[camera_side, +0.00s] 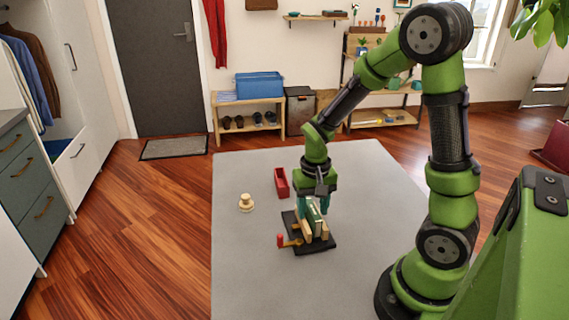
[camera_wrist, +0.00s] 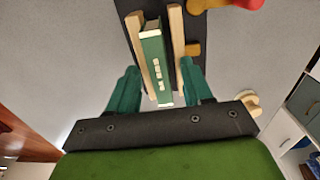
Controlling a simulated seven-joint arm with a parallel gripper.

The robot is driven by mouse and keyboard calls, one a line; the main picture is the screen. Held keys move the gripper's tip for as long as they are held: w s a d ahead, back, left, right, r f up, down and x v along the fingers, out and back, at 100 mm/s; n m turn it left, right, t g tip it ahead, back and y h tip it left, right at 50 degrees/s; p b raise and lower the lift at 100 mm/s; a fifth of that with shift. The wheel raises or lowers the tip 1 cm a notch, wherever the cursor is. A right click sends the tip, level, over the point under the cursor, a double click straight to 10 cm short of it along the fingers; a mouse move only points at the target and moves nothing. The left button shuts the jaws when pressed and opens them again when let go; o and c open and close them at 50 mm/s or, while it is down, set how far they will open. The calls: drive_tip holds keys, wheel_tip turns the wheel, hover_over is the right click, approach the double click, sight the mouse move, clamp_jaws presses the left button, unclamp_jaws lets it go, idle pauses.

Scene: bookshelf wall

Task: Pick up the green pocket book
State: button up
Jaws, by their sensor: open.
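The green pocket book (camera_wrist: 157,62) stands upright, spine up with pale marks, between two light wooden plates of a holder on a black base (camera_side: 328,245). In the side view the book (camera_side: 315,222) is partly hidden by my gripper. My gripper (camera_wrist: 160,84) is open, its dark green fingers pointing at the holder. In the wrist view the fingers lie to either side of the book and of the plates' near ends. My gripper (camera_side: 316,204) is low over the holder in the side view. I cannot tell whether the fingers touch anything.
A red handle (camera_side: 281,241) sticks out of the holder's left side. A red open box (camera_side: 282,183) lies behind the holder, and a pale wooden knob-shaped piece (camera_side: 246,203) stands to the left. The grey mat (camera_side: 240,270) is clear in front and to the left.

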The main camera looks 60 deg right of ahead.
sight(314, 207)
clamp_jaws()
wheel_tip(314, 207, up, 9)
drive_tip(key=shift+f, duration=0.1)
drive_tip(key=shift+s+d+r, duration=0.1)
drive_tip(key=shift+d+r, duration=0.1)
drive_tip(key=shift+d, duration=0.1)
drive_tip(key=w+d, duration=0.5)
drive_tip(key=d, duration=0.3)
drive_tip(key=w+d+f, duration=0.1)
drive_tip(key=w+d, duration=0.4)
drive_tip(key=d, duration=0.3)
drive_tip(key=shift+d+f+m, duration=0.15)
drive_tip(key=shift+d+m, duration=0.05)
drive_tip(key=shift+m, duration=0.1)
